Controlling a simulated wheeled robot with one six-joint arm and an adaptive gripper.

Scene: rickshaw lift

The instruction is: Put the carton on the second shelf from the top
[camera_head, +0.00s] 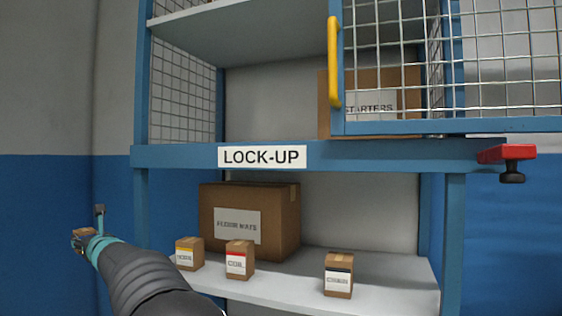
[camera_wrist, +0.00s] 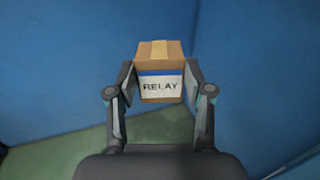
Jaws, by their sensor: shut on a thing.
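In the head view my gripper (camera_head: 90,228) is at the lower left, outside the left post of the shelving unit. Only a small brown part of the held carton (camera_head: 84,232) shows there. The shelf with the LOCK-UP sign (camera_head: 262,156) has a blue front beam (camera_head: 190,157). Above it is a grey shelf (camera_head: 240,30).
A wire-mesh door (camera_head: 450,60) with a yellow handle (camera_head: 334,62) covers the right of the lock-up bay; its left is open. A STARTERS box (camera_head: 400,78) stands behind it. A red latch (camera_head: 507,152) sticks out at right. A large box (camera_head: 270,210) and small cartons (camera_head: 339,272) stand on the lower shelf (camera_head: 390,280).

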